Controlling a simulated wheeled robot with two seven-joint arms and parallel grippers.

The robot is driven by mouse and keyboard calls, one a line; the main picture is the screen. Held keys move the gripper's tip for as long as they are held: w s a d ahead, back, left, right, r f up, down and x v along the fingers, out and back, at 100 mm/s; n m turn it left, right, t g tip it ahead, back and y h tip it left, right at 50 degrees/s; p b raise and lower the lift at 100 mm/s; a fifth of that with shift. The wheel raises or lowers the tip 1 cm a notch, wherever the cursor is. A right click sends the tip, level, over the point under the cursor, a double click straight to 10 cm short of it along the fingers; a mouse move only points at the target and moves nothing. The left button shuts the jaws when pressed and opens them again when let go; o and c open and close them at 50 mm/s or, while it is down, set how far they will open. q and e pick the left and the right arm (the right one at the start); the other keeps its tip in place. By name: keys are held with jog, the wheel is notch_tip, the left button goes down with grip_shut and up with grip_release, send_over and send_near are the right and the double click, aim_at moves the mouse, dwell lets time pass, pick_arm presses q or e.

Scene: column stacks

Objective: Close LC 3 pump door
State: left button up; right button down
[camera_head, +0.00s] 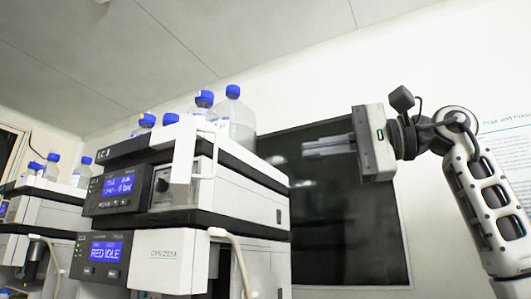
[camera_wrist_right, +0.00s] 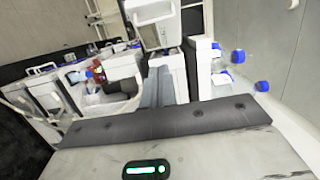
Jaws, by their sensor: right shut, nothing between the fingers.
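The LC 3 stack (camera_head: 140,220) stands left of centre in the head view. Its upper module has a lit blue display and the "LC 3" label. The white pump door (camera_head: 184,152) on this module stands open, swung out from the front, with a dark round knob behind it. My right gripper (camera_head: 308,147) is shut and empty. It is to the right of the stack, apart from the door, with its fingers pointing left. In the right wrist view the shut fingers (camera_wrist_right: 158,88) point toward white equipment; I cannot surely tell the door there. My left gripper is not in view.
Blue-capped bottles (camera_head: 235,115) stand on top of the stack. Another instrument stack (camera_head: 45,215) with bottles is at the left. A large dark panel (camera_head: 345,235) is on the wall behind my right gripper. Open air lies between gripper and stack.

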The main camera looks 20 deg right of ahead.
pick_arm(q)
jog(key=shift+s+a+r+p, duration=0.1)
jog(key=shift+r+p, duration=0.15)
jog(key=shift+p, duration=0.45)
pick_arm(e)
jog(key=w+a, duration=0.6)
jog(key=a, duration=0.5)
jog(key=shift+a, duration=0.2)
jog(key=shift+f, duration=0.1)
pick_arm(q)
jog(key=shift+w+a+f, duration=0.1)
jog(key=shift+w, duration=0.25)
pick_arm(e)
jog(key=shift+s+a+m+t+h, duration=0.2)
jog(key=shift+a+m+t+h, duration=0.15)
jog(key=shift+a, duration=0.2)
